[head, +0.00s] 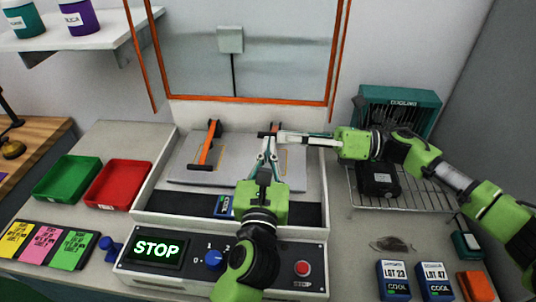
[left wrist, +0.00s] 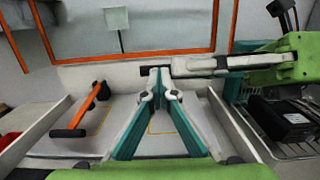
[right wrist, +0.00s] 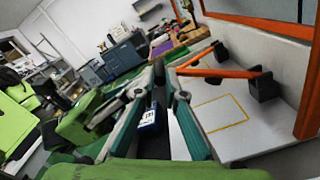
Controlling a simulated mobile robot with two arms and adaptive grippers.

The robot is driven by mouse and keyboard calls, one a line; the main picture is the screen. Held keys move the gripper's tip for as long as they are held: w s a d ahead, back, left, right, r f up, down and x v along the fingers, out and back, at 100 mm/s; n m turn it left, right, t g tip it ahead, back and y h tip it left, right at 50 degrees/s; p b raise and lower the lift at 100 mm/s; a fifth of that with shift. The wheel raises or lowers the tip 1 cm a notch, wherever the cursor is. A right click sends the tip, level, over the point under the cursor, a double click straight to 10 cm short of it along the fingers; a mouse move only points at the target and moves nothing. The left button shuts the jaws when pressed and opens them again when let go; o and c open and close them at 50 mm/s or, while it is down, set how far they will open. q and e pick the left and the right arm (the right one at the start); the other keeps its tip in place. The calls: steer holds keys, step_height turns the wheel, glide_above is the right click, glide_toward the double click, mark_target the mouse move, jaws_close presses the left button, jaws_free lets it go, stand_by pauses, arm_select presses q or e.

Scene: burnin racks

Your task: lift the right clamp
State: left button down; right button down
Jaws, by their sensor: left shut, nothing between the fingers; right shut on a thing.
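The right clamp is mostly hidden behind my grippers in the head view, where its dark end (head: 264,134) shows. In the right wrist view its orange lever (right wrist: 222,73) runs from a black base to my fingertips. My right gripper (head: 279,137) reaches in from the right and is shut on the clamp's lever. My left gripper (head: 269,142) is shut and empty, its tips just in front of the right gripper's tips; I cannot tell if they touch. The left clamp (head: 206,150) lies with its orange lever down toward the front; it also shows in the left wrist view (left wrist: 91,102).
A control panel (head: 198,258) with a STOP display and blue knob lies in front. Red (head: 117,186) and green (head: 68,178) trays sit left. A wire rack (head: 412,198) with a black device stands right. An orange-edged transparent hood (head: 240,101) is raised behind.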

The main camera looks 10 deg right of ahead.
steer(key=c, duration=2.2)
jaws_free()
steer(key=shift+s+a+f, duration=0.15)
steer(key=shift+s+f, duration=0.15)
steer(key=shift+f, duration=0.1)
steer(key=shift+o, duration=0.6)
steer(key=shift+w, duration=0.1)
steer(key=shift+r, duration=0.1)
